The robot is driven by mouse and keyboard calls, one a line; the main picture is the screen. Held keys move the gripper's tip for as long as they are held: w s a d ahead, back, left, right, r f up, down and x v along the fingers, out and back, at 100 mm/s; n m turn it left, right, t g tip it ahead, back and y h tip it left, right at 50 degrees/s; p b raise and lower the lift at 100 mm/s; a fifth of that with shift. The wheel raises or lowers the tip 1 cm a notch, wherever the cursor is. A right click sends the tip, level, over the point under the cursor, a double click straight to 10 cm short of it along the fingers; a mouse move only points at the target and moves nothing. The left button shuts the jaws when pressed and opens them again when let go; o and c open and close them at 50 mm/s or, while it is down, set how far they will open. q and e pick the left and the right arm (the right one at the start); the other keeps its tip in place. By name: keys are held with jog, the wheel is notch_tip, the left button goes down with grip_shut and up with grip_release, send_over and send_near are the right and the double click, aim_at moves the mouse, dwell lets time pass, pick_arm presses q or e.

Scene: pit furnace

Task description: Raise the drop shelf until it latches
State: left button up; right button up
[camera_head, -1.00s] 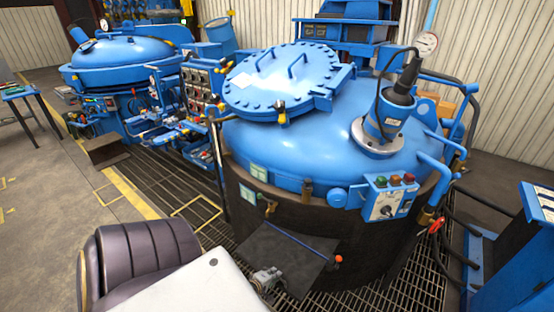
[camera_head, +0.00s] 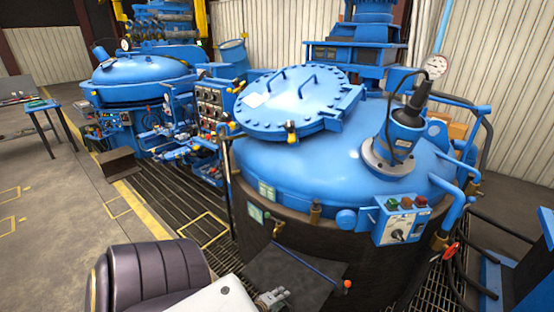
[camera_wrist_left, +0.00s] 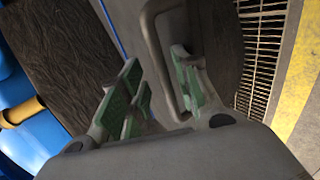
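The drop shelf looks to be the dark flat panel (camera_head: 292,274) at the front of the blue-lidded furnace, low in the head view. A thin blue rod with a red-orange knob (camera_head: 347,284) runs along it. I cannot tell its exact angle. My left gripper (camera_head: 273,297) is at its near side, by the bottom edge. In the left wrist view the gripper (camera_wrist_left: 155,82) is open, green pads apart. A grey loop handle (camera_wrist_left: 149,30) on the dark panel (camera_wrist_left: 210,40) reaches down between the fingers. Contact is unclear. My right gripper is not in view.
The furnace (camera_head: 330,165) has a control box (camera_head: 402,218) with coloured buttons. A brown padded seat (camera_head: 150,275) stands at lower left. Floor grating (camera_head: 170,185) and a yellow line (camera_head: 137,200) lie left. A second blue vessel (camera_head: 140,75) stands behind.

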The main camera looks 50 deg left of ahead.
pick_arm(q)
jog(key=v, duration=1.1)
jog(key=shift+s+r, duration=0.3)
dwell(0.4)
jog(key=shift+d, duration=0.1)
dwell(0.6)
